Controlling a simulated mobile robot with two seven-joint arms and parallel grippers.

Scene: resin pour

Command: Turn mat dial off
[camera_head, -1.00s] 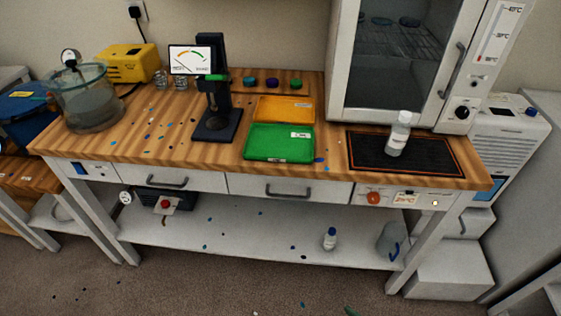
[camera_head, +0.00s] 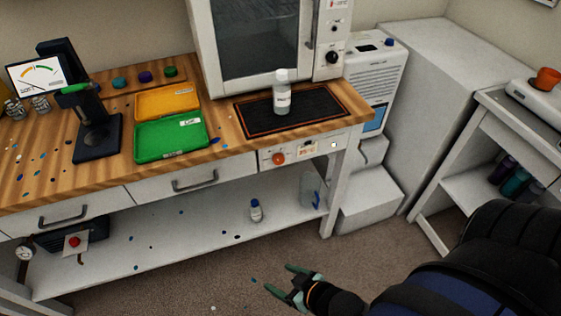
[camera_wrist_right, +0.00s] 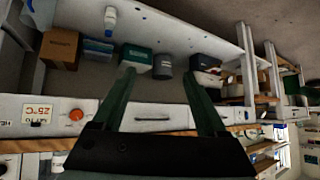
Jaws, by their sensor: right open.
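The mat dial (camera_head: 278,158) is an orange-red knob on the bench's front panel, left of a small temperature display (camera_head: 306,149). It also shows in the right wrist view (camera_wrist_right: 76,115), beside the 25°C display (camera_wrist_right: 38,115), left of my fingers. The black heating mat (camera_head: 247,119) with an orange border lies on the bench above, and a white-capped bottle (camera_head: 282,97) stands upright on it. My right gripper (camera_head: 277,277) is open and empty, low in front of the bench, below and apart from the dial. It also shows in the wrist view (camera_wrist_right: 158,72). My left gripper is out of view.
A drawer handle (camera_head: 195,181) sticks out left of the dial. A small bottle (camera_head: 256,210) and a clear jug (camera_head: 310,189) stand on the lower shelf. Green (camera_head: 170,153) and orange trays (camera_head: 167,101) lie on the bench. The floor before the bench is clear.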

